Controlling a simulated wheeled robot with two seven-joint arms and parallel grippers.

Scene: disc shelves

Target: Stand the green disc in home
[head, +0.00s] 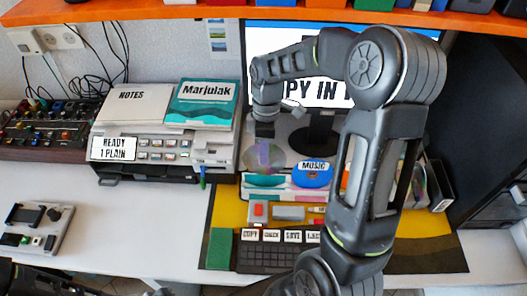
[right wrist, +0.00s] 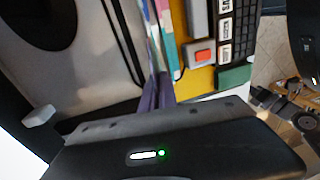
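A green-teal disc (head: 265,181) shows in part at the left of the low disc shelf, left of a blue disc (head: 313,175) under a MUSIC label. A grey, faintly iridescent disc (head: 263,157) stands upright just behind it. My right gripper (head: 265,136) points down directly above this grey disc. In the right wrist view its two fingers (right wrist: 156,95) are close together over the shelf, and I cannot tell whether the disc is between them. I see no label reading HOME. My left gripper is not clearly visible.
My right arm hides the shelf's right part. A keyboard (head: 270,258), a red-and-grey block (head: 259,210) and a green block (head: 219,249) lie in front. A monitor (head: 265,40) stands behind.

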